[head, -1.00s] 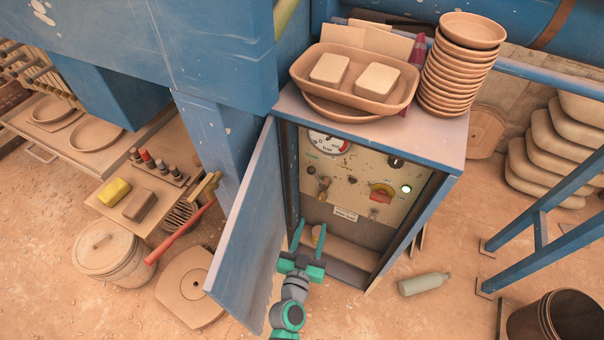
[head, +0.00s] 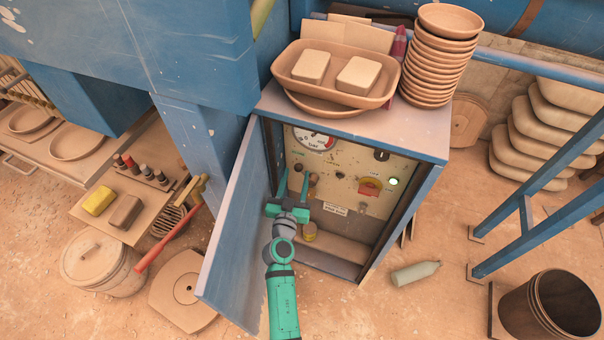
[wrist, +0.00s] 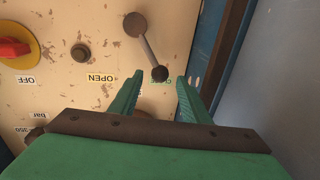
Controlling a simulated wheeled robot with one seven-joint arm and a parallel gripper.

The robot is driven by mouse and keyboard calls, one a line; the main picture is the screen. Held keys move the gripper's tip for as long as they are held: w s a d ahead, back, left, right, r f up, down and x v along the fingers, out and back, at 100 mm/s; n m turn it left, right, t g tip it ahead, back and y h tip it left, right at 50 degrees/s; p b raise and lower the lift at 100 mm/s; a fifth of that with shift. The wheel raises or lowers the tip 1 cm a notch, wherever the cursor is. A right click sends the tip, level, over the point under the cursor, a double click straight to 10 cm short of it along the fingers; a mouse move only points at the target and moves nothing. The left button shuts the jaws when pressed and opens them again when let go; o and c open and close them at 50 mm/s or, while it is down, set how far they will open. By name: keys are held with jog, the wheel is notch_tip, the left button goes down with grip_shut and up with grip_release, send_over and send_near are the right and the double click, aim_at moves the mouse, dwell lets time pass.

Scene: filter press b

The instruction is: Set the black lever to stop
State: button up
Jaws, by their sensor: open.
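The lever (wrist: 147,46) in the wrist view has a grey pivot, a thin arm and a black end knob (wrist: 158,73). It sits on the cream panel (head: 338,160) inside the open blue cabinet. My gripper (wrist: 160,76) is open, with its green fingers on either side of the end knob; I cannot tell whether they touch it. In the head view my gripper (head: 295,172) reaches into the cabinet at the panel's left side. A green label by the knob is mostly hidden and unreadable. An "OPEN" label (wrist: 100,77) is beside it.
The cabinet door (head: 238,235) stands open left of my arm. Stacked bowls (head: 437,60) and a tray (head: 335,85) stand on top. A bottle (head: 415,273) lies outside.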

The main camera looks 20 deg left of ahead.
jog(key=shift+w+a, duration=0.2)
jog(key=shift+w, duration=1.05)
jog(key=shift+c, duration=0.3)
